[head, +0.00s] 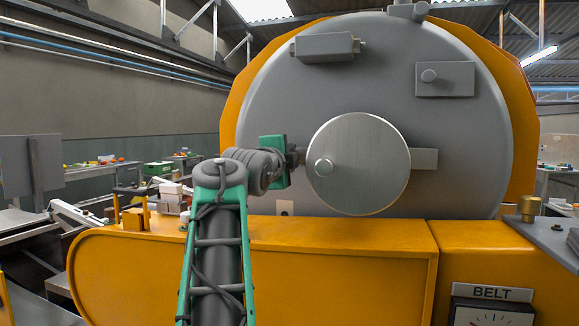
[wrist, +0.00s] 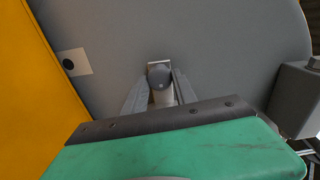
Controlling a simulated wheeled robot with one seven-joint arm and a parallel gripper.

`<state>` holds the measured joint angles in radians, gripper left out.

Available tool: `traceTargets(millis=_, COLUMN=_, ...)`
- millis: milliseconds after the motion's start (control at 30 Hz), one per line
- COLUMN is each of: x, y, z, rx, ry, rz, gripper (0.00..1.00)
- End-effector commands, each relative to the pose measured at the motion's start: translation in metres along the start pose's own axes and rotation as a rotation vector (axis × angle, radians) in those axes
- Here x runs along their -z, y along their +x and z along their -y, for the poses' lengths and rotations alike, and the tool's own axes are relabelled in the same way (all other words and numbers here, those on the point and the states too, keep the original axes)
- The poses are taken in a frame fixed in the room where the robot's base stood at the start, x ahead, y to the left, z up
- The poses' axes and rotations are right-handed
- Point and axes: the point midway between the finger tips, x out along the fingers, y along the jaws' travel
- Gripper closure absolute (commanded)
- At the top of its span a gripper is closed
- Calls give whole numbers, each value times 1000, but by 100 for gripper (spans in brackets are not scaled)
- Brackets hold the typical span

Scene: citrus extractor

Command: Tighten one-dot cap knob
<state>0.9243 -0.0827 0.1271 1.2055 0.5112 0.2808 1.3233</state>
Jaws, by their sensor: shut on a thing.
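The one-dot cap knob (wrist: 159,75) is a rounded grey knob in front of a small bright plate on the grey drum face (head: 400,75).
A round brushed-metal disc (head: 365,165) with a small knob stands just right of my gripper. Grey fittings (head: 325,47) sit higher on the drum. The orange housing (head: 340,235) lies below. A grey box (wrist: 300,98) is at the right in the wrist view.

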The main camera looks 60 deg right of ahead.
Motion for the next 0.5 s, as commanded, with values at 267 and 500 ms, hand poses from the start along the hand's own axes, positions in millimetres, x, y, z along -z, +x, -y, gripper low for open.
traceTargets(millis=267, x=0, y=1, z=-4, rx=-6, ry=86, rz=-1, gripper=100)
traceTargets(millis=500, x=0, y=1, z=-3, rx=-7, ry=102, rz=-1, gripper=100)
